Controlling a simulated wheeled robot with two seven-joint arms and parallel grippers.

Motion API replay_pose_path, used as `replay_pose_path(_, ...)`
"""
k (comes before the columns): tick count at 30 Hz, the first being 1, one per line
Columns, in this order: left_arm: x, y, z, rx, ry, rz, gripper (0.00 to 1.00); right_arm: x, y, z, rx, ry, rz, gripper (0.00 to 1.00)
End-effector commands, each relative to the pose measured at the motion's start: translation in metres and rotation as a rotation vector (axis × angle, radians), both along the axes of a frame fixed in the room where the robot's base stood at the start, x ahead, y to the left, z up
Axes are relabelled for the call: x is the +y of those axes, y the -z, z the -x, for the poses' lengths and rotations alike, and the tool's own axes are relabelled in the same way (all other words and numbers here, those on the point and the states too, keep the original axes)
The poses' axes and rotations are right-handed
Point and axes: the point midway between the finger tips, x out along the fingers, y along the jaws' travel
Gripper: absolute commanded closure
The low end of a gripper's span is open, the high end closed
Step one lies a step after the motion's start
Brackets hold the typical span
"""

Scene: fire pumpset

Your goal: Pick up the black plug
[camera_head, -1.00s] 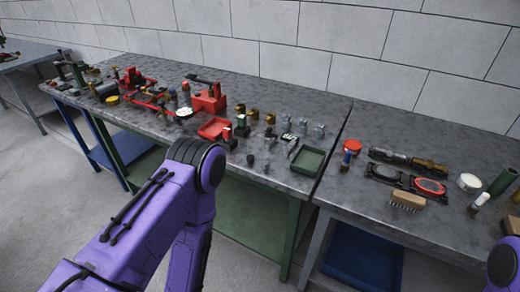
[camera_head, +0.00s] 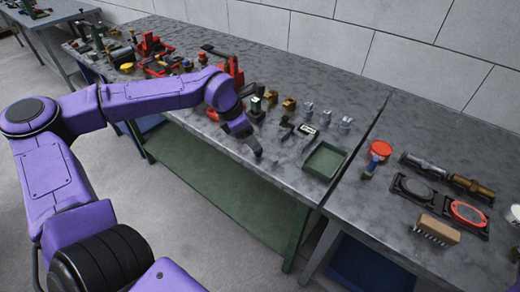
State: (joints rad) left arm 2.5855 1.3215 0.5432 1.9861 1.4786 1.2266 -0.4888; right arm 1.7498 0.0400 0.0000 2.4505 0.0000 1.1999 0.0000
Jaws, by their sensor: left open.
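My left gripper (camera_head: 253,148) is low over the front part of the middle table, at the end of the purple arm that reaches in from the left. It is small and partly covered by its own wrist; I see nothing held in it. I cannot pick out the black plug for certain. A small black piece (camera_head: 286,124) lies on the table just to the right of and behind the gripper. The tabletop directly under the gripper is hidden. My right gripper is out of view.
A green tray (camera_head: 325,160) stands right of the gripper. Brass fittings (camera_head: 271,97) and grey fittings (camera_head: 325,116) stand behind. A red box (camera_head: 231,68) is beyond the wrist. The right table (camera_head: 372,215) holds a brush (camera_head: 436,230). The front strip of the middle table is clear.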

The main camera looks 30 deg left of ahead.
Motion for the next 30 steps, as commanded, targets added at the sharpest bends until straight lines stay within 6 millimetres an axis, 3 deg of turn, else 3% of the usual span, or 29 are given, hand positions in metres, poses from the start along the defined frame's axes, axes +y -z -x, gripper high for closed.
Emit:
replay_pose_path(10,-0.005,0.052,-0.016,0.005,0.001,-0.003,0.41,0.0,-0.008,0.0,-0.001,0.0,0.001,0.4)
replay_pose_path(19,-0.007,0.059,-0.019,0.0,0.001,-0.002,0.41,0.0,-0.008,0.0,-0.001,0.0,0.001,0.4)
replay_pose_path(24,-0.007,0.059,-0.019,0.0,0.001,-0.002,0.97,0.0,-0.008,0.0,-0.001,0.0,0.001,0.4)
replay_pose_path(30,-0.007,0.059,-0.019,0.0,0.001,-0.002,1.0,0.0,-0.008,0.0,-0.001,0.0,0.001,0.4)
